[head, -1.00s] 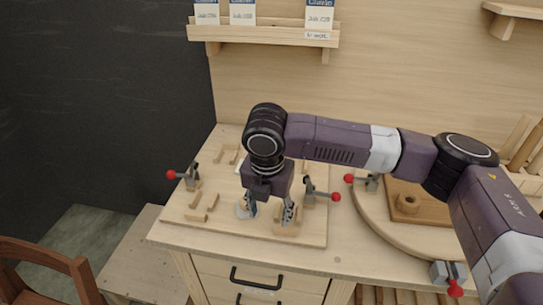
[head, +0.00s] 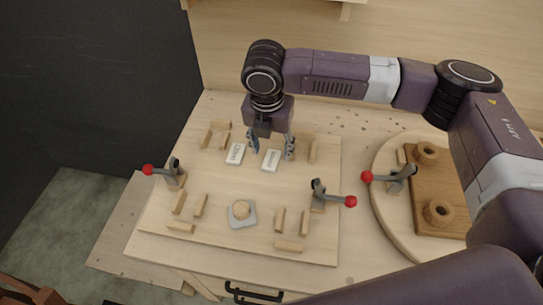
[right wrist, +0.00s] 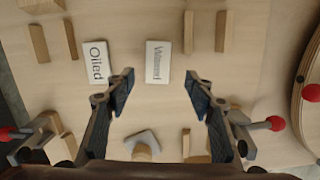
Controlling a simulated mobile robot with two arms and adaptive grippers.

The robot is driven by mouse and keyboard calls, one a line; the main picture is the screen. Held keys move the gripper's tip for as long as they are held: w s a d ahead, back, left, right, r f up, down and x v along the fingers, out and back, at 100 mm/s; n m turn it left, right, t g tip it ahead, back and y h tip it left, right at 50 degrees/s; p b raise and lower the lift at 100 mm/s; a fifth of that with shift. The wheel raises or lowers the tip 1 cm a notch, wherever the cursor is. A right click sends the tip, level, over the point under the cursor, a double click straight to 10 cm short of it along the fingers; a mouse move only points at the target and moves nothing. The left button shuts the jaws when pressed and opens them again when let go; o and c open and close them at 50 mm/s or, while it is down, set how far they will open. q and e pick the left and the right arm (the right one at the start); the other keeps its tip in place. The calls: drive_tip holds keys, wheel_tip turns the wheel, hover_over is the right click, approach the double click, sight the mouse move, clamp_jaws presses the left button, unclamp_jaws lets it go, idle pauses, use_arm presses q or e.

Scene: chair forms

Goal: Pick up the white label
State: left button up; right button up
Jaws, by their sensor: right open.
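Two white labels lie flat on the wooden board. The left label (head: 235,154) reads "Oiled" in the right wrist view (right wrist: 95,63). The right label (head: 270,160) carries blurred grey print and also shows in the right wrist view (right wrist: 157,62). My right gripper (head: 272,148) points down at the right label, with its fingers open and empty. In the right wrist view its fingertips (right wrist: 159,78) are spread wider than this label, with the label centred between and just beyond them. I cannot tell the exact height above the board. My left gripper is not in view.
The board (head: 150,217) bears several small wooden blocks, a grey plate with a round wooden piece (head: 241,212), and red-knobbed toggle clamps (head: 174,173) (head: 319,195). A round turntable (head: 388,220) with another clamp stands at the right. A wooden wall rises behind the table.

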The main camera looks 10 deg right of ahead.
sight(272, 160)
drive_tip(key=f, duration=0.2)
drive_tip(key=w+f+p, duration=0.1)
drive_tip(key=f, duration=0.1)
drive_tip(key=shift+w+d+f, duration=0.15)
drive_tip(key=shift+f, duration=0.15)
drive_tip(key=c, duration=0.5)
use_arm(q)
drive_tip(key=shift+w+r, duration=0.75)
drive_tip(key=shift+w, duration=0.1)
use_arm(e)
drive_tip(key=c, duration=0.4)
